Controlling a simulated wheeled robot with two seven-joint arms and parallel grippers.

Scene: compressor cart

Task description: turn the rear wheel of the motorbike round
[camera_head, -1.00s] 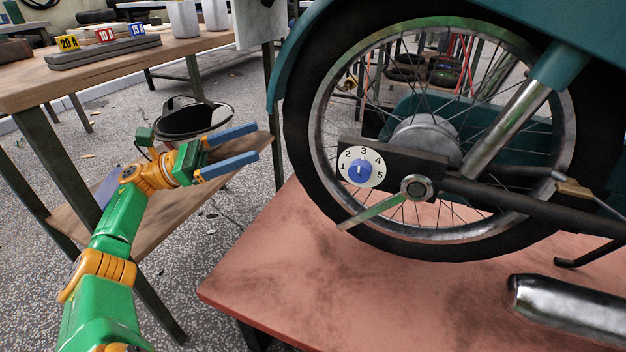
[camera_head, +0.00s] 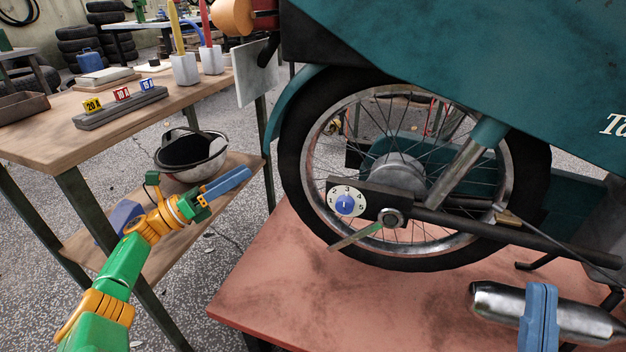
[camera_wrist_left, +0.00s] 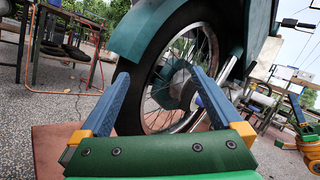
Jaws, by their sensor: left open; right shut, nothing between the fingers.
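The rear wheel (camera_head: 293,160) of the motorbike has a black tyre, a metal rim and spokes. It stands upright above a red platform (camera_head: 270,265), under a teal mudguard; it also shows in the left wrist view (camera_wrist_left: 135,95). My left gripper (camera_head: 240,178) is open and empty, to the left of the wheel and apart from it. In the left wrist view its two blue fingers (camera_wrist_left: 160,95) stand apart with the tyre and spokes showing beyond them. My right gripper (camera_head: 539,318) is shut and empty at the lower right, in front of the silver exhaust pipe (camera_head: 490,298).
A wooden bench (camera_head: 60,135) with a lower shelf stands at the left. A numbered dial (camera_head: 345,204) and a swing-arm bar (camera_head: 450,220) cover part of the wheel's front side.

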